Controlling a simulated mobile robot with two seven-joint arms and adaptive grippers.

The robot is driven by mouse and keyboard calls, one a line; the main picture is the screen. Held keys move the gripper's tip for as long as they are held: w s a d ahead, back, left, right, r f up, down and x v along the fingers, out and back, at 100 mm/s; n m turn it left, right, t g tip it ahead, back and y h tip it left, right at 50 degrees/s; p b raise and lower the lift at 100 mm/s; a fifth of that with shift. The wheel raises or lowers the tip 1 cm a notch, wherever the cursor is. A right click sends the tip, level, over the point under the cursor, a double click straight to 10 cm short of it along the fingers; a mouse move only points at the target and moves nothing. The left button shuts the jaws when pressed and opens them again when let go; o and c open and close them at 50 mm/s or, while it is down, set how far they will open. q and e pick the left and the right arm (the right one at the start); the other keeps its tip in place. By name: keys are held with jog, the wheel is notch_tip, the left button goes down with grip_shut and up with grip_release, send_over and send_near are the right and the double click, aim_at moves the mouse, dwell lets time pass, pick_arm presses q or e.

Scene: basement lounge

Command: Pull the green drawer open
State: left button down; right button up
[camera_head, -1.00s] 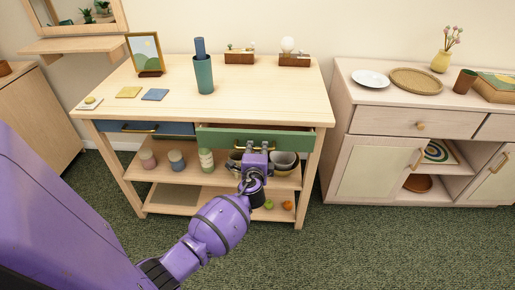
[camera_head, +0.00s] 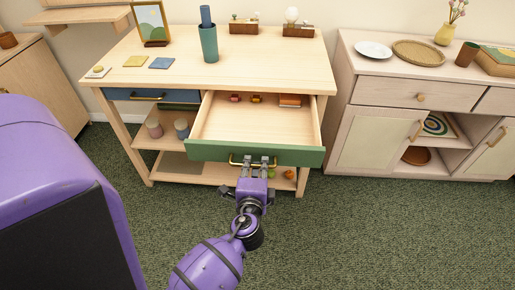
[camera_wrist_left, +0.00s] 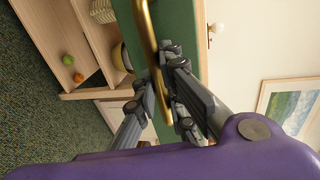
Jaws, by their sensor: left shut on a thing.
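The green drawer (camera_head: 290,155) stands well out from the wooden table, and its pale inside shows in the head view. Small red and yellow things and an orange block lie at its back. Its brass handle (camera_head: 240,160) runs along the green front. My left gripper (camera_head: 258,162) is shut on this handle. In the left wrist view the fingers (camera_wrist_left: 165,90) close around the brass bar (camera_wrist_left: 153,45) in front of the green panel (camera_wrist_left: 183,40). My right gripper is not in view.
A blue drawer (camera_head: 150,95) beside it is closed. The tabletop (camera_head: 260,65) holds a teal cup (camera_head: 209,43), a picture frame (camera_head: 149,23) and coasters. A pale cabinet (camera_head: 375,125) stands to the right. The carpet (camera_head: 370,230) in front is clear.

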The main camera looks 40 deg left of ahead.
pick_arm(q)
jog(key=shift+f+v, duration=0.2)
jog(key=shift+v, duration=0.65)
jog(key=shift+f+v, duration=0.15)
jog(key=shift+v, duration=0.75)
jog(key=c, duration=1.8)
grip_release()
jog(key=shift+s+d, duration=0.1)
jog(key=shift+s, duration=0.05)
jog(key=v, duration=0.7)
jog(key=shift+s+d, duration=0.1)
